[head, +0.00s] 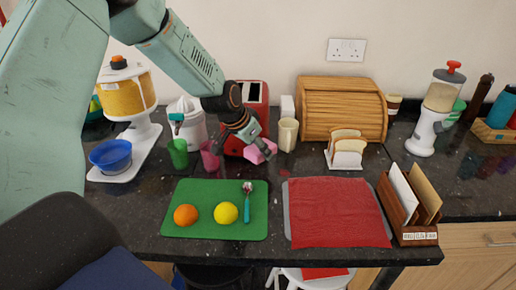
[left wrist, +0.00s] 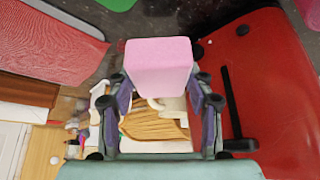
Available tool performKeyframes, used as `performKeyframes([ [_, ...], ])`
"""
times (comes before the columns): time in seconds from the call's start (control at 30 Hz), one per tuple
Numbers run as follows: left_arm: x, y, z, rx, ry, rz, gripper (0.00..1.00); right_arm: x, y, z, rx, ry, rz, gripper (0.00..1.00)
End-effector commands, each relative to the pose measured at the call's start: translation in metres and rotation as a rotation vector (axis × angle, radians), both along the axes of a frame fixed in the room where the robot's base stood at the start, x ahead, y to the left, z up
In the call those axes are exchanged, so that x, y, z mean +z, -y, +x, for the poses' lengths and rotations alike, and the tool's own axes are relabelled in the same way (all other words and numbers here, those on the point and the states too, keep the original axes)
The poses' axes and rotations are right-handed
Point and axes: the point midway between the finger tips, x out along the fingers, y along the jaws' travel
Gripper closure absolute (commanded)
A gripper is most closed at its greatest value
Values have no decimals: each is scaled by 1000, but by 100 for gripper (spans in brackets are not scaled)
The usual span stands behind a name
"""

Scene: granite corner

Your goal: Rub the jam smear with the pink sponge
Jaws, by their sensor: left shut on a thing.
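The pink sponge (head: 256,155) is held in my left gripper (head: 262,149), in front of the red toaster and above the dark granite counter. The left wrist view shows the sponge (left wrist: 160,68) as a pink block between the two fingers (left wrist: 160,100), which are shut on it. A small reddish mark (head: 284,172) on the counter, just behind the red towel, looks like the jam smear; it is too small to be sure. It lies to the right and nearer than the sponge. My right gripper is not in view.
The red toaster (head: 254,95) stands close behind the gripper. A pink cup (head: 210,157), green cup (head: 178,154) and cream mug (head: 288,134) flank it. A toast rack (head: 345,151), green board (head: 215,226) with fruit and red towel (head: 335,215) surround a strip of bare counter.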

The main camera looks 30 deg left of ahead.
Motion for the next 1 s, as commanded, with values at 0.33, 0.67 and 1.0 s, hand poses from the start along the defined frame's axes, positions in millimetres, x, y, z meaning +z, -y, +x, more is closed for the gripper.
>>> performKeyframes([
  [0.33,2,0,0,1,0,0,98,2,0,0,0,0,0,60],
  [0.67,30,0,0,1,0,0,98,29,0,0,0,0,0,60],
  [1.0,29,0,0,1,0,0,98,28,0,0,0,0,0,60],
])
